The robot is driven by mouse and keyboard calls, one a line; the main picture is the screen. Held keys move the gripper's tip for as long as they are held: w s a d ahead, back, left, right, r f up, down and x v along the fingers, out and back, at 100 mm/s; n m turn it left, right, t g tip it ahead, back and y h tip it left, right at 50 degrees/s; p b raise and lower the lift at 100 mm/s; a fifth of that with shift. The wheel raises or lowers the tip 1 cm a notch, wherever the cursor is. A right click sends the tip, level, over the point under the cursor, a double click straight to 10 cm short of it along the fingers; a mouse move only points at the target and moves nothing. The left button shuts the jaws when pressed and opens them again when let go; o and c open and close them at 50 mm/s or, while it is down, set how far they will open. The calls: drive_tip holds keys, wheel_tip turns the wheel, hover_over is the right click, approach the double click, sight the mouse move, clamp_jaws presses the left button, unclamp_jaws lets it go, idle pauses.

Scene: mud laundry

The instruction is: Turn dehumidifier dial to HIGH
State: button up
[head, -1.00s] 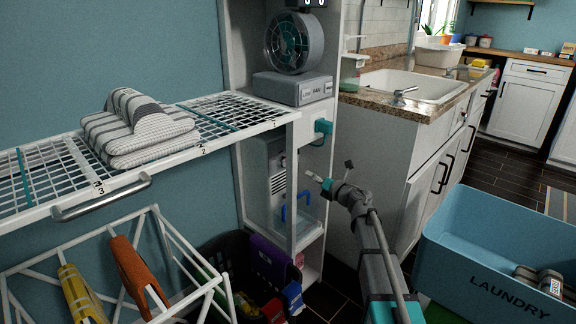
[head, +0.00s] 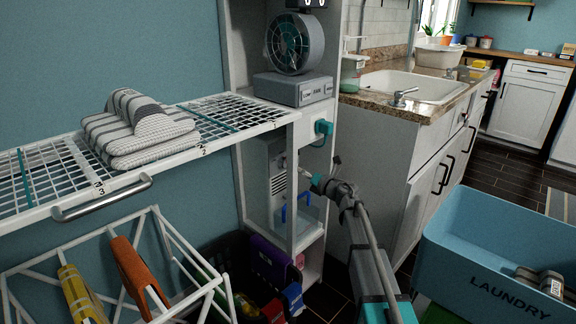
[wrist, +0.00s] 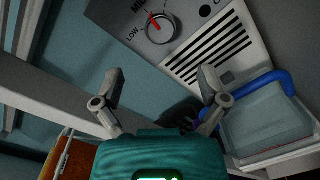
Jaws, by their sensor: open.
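The dehumidifier (head: 278,185) is a pale grey unit on a shelf inside the white cabinet, partly hidden by a white post in the head view. In the wrist view its front panel (wrist: 225,45) shows a round grey dial (wrist: 161,29) with a red pointer aimed up and left, between the LOW and MID marks. The HIGH mark is not visible. My gripper (wrist: 161,88) is open and empty, with the dial beyond the fingertips and apart from them. In the head view my gripper (head: 307,174) is at the cabinet opening, close to the dehumidifier.
A clear tank with a blue handle (wrist: 262,85) sits below the vents. The white post stands close to the arm. A wire shelf (head: 235,112) with folded towels is at left, a sink counter (head: 385,105) at right, and a blue laundry bin (head: 490,255) at lower right.

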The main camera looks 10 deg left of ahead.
sight(284, 163)
drive_tip(key=x, duration=0.9)
